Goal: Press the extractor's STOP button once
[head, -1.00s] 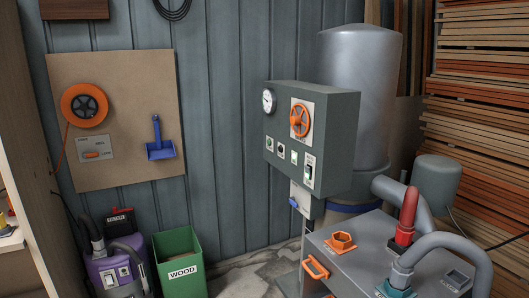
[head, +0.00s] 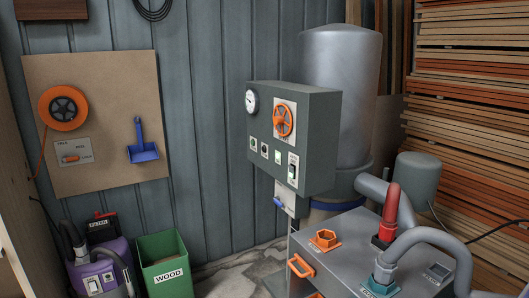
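A dark grey-green control box (head: 320,130) stands in front of a grey tank (head: 340,80), in the middle of the head view. Its front face carries a round gauge (head: 252,101), an orange handwheel (head: 283,120) and a row of small controls. The row has a pale-framed button at left (head: 253,143), a dark button (head: 264,151), a greenish one (head: 277,157) and a taller switch plate (head: 292,170). The labels are too small to read, so I cannot tell which is STOP. Neither of my grippers is in view.
A grey cabinet (head: 345,262) with hoses and an orange handle (head: 300,266) juts out at lower right, below the box. A green WOOD bin (head: 168,262) and a purple vacuum (head: 95,268) stand at lower left. Stacked boards (head: 465,90) fill the right.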

